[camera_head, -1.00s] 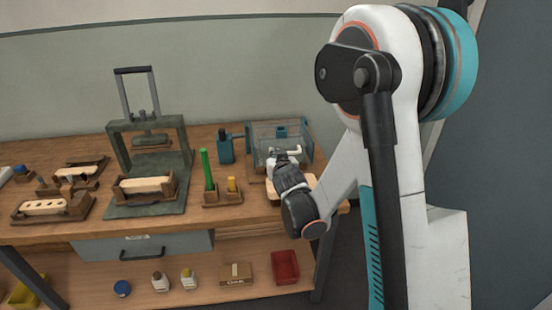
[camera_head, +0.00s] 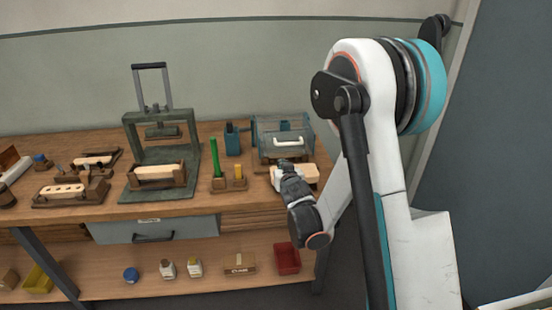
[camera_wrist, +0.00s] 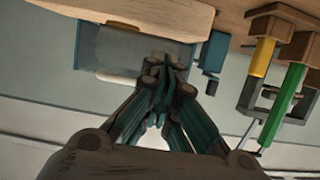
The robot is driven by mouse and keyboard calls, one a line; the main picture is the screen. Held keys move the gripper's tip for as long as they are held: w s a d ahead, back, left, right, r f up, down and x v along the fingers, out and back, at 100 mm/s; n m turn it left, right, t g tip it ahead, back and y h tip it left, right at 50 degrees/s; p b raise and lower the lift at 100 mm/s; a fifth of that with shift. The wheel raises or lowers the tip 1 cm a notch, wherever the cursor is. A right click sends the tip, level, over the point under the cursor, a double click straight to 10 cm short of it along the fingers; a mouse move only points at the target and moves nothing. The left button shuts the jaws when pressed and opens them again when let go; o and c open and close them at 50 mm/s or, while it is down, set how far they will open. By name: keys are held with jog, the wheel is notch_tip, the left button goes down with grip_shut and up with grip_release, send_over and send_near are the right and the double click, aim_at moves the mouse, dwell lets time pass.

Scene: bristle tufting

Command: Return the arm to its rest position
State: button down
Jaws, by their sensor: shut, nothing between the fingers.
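My gripper (camera_head: 284,168) is at the right end of the workbench (camera_head: 110,213) in the head view, beside a pale wooden block (camera_head: 306,175) and in front of a clear box with a white handle (camera_head: 288,142). In the wrist view my gripper (camera_wrist: 168,64) shows its dark fingers together with nothing between them. The pale block (camera_wrist: 150,15) and the clear box (camera_wrist: 120,52) show beyond the fingertips there. I cannot tell whether the fingers touch the block or the box.
A green-handled tool (camera_head: 215,155) and a yellow one (camera_head: 239,171) stand in holders left of my gripper. A press (camera_head: 193,165) stands further left, with block fixtures (camera_head: 70,191) beyond. A lower shelf holds bottles and a red bin (camera_head: 287,258).

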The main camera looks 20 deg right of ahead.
jog(key=s+a+r+g+y, duration=0.1)
jog(key=s+a+r+g, duration=0.1)
jog(key=s+r, duration=0.5)
jog(key=s+a+r+g, duration=0.2)
jog(key=s+r, duration=0.3)
jog(key=s, duration=0.3)
jog(key=s+a+n+g+y, duration=0.1)
jog(key=s+a+n+g, duration=0.1)
jog(key=s, duration=2.1)
jog(key=shift+a+f+g+y, duration=0.15)
jog(key=shift+a+g+y, duration=0.35)
jog(key=shift+a, duration=0.6)
